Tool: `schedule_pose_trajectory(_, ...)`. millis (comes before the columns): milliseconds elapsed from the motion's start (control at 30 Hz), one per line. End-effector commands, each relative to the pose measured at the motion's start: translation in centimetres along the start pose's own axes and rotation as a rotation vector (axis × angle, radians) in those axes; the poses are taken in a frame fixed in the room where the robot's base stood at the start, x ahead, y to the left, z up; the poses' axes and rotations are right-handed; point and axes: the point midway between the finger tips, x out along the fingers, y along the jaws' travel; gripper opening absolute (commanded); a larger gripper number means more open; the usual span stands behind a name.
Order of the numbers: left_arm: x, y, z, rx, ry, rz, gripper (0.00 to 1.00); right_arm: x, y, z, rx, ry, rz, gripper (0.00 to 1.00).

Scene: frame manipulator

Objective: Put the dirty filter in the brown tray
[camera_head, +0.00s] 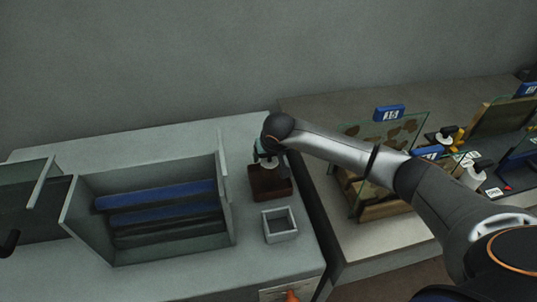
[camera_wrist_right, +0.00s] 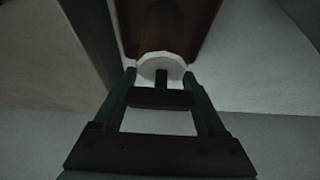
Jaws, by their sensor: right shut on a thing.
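The dirty filter looks like a pale round piece (camera_head: 269,163) at my right gripper in the head view. It also shows in the right wrist view (camera_wrist_right: 160,64). My right gripper (camera_head: 266,156) is shut on it; the fingers (camera_wrist_right: 160,79) reach its near side. The brown tray (camera_head: 271,190) stands on the grey bench, directly under the filter in the head view. In the wrist view its reddish-brown wall (camera_wrist_right: 205,28) rises around the filter's far side. I cannot tell whether the filter touches the tray floor.
A grey open box (camera_head: 75,225) with blue bars lies left of the tray. A small white square tray (camera_head: 280,237) sits in front. On the right bench stand a glass-sided tank (camera_head: 424,127), blue labels and a white bottle (camera_head: 470,180).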

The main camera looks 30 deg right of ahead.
Motion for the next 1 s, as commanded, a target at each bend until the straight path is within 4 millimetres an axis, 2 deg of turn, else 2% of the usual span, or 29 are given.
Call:
schedule_pose_trajectory(133, 0.4, 0.0, 0.4, 0.000, 0.001, 0.000, 0.50, 0.4, 0.0, 0.2, 0.001, 0.001, 0.000, 0.00)
schedule_pose_trajectory(167, 0.3, 0.0, 0.3, 0.000, 0.001, 0.000, 0.50, 0.3, 0.0, 0.1, 0.001, 0.000, 0.000, 0.78)
schedule_pose_trajectory(333, 0.3, 0.0, 0.2, 0.000, 0.001, 0.000, 0.50, 0.2, 0.0, 0.1, 0.001, 0.000, 0.000, 0.97)
schedule_pose_trajectory(367, 0.3, 0.0, 0.2, 0.000, 0.001, 0.000, 0.50, 0.2, 0.0, 0.1, 0.001, 0.000, 0.000, 1.00)
schedule_pose_trajectory(600, 0.2, 0.0, 0.2, 0.000, 0.001, 0.000, 0.50, 0.2, 0.0, 0.1, 0.000, -0.001, 0.000, 1.00)
schedule_pose_trajectory(767, 0.1, 0.0, -0.1, 0.000, 0.002, 0.000, 0.50, -0.5, 0.0, -0.1, 0.000, 0.001, 0.000, 1.00)
schedule_pose_trajectory(1000, 0.5, 0.0, 0.3, 0.000, 0.002, 0.000, 0.50, -4.7, 0.0, -0.1, -0.002, 0.005, 0.000, 1.00)
